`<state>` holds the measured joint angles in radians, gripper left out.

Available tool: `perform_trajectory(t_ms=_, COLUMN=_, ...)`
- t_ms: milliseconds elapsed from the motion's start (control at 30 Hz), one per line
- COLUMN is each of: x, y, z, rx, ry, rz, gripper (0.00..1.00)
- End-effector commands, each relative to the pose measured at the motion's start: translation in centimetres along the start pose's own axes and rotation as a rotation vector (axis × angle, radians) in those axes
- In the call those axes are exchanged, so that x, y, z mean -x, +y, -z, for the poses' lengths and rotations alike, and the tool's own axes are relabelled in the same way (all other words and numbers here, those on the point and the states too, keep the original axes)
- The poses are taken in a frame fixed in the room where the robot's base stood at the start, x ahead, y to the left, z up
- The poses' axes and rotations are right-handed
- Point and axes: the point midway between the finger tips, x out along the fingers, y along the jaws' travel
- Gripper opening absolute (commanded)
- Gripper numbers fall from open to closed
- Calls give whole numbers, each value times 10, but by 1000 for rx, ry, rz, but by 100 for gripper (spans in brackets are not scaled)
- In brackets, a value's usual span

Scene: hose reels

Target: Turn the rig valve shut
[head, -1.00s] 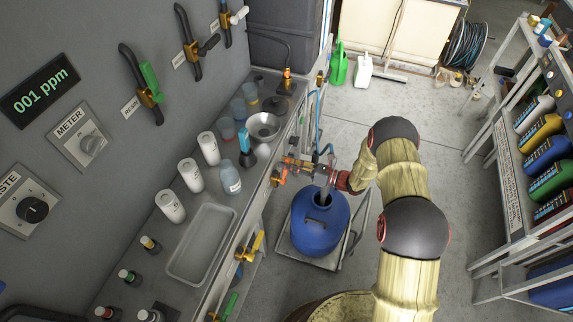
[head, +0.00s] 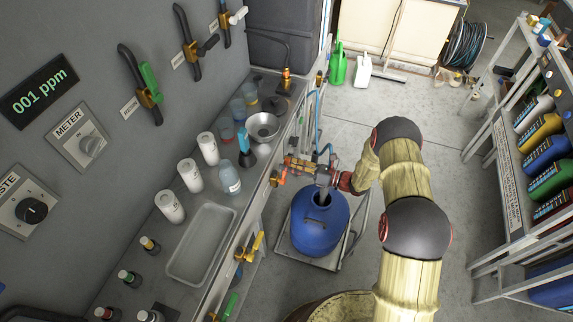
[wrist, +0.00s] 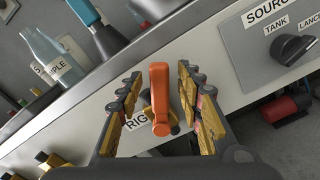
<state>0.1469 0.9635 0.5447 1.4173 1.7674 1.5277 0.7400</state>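The rig valve is an orange lever handle (wrist: 160,98) on a brass body, in the middle of the wrist view. A label beginning "RIG" (wrist: 136,122) is partly hidden behind it. In the head view the orange handle (head: 278,178) is on the bench front, left of my gripper. My gripper (wrist: 160,75) is open, with one finger on each side of the handle. Gaps show between the handle and both fingers. In the head view my gripper (head: 296,166) reaches left to the bench front, and its fingers are small there.
A blue drum (head: 316,232) stands on a low platform below my gripper. Another brass valve with a yellow handle (head: 256,246) is nearer along the bench front. A source selector knob (wrist: 293,49) is right of the valve. A sample bottle (wrist: 55,62) stands on the bench.

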Motion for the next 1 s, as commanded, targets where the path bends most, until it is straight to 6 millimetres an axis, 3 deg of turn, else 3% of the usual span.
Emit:
perform_trajectory(t_ms=300, x=64, y=-1, z=0, rx=-2, ry=-3, rz=4, gripper=36)
perform_trajectory(t_ms=500, x=95, y=-1, z=0, rx=-1, ry=-1, rz=3, gripper=36)
perform_trajectory(t_ms=700, x=109, y=0, z=0, rx=-1, ry=0, rz=1, gripper=36)
perform_trajectory(t_ms=1000, x=110, y=0, z=0, rx=0, ry=0, rz=0, gripper=35)
